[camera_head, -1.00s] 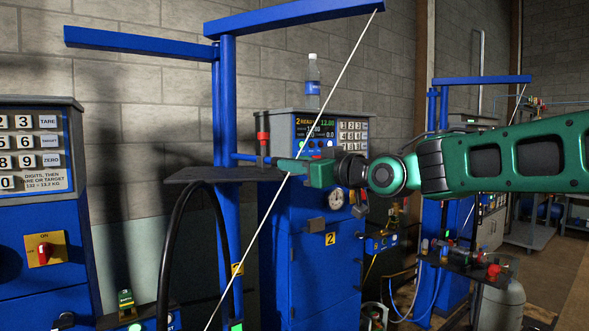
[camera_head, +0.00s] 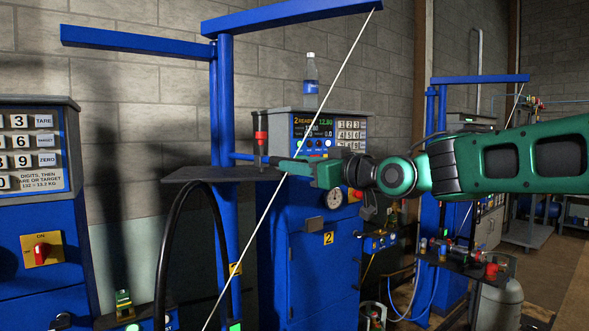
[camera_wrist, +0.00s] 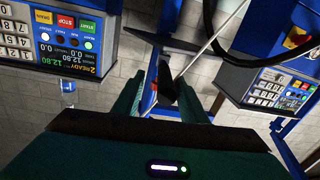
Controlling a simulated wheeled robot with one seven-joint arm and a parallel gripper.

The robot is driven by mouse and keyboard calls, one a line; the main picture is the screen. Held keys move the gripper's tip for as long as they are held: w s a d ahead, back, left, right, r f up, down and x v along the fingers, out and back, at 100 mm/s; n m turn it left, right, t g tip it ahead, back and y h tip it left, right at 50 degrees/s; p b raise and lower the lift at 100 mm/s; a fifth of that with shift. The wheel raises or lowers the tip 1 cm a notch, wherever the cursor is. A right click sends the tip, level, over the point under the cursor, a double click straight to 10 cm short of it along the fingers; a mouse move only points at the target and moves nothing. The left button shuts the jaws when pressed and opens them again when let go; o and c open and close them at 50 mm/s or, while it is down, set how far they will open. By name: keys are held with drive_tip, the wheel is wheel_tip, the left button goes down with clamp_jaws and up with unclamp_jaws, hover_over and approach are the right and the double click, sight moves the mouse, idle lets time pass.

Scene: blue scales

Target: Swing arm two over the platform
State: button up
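Station two is a blue cabinet (camera_head: 325,255) with a "2" label and a lit display (camera_head: 318,130). Beside it stands a blue post (camera_head: 225,110) with a short blue swing arm (camera_head: 243,157). This arm carries an upright red and black fitting (camera_head: 261,135). My gripper (camera_head: 290,168) is just right of the fitting, pointing left. In the wrist view, its green fingers (camera_wrist: 160,100) are apart, with the red and dark fitting (camera_wrist: 154,92) showing between or beyond them. I cannot tell whether they touch it. I cannot make out the platform below.
A dark flat plate (camera_head: 222,174) is by the post, with a black hose (camera_head: 168,235) looping down. A thin pale line (camera_head: 257,228) slants past my gripper. A bottle (camera_head: 311,80) stands on the cabinet. Another scale (camera_head: 35,190) is at left; a gas cylinder (camera_head: 500,303) is at right.

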drive_tip(key=v, duration=0.9)
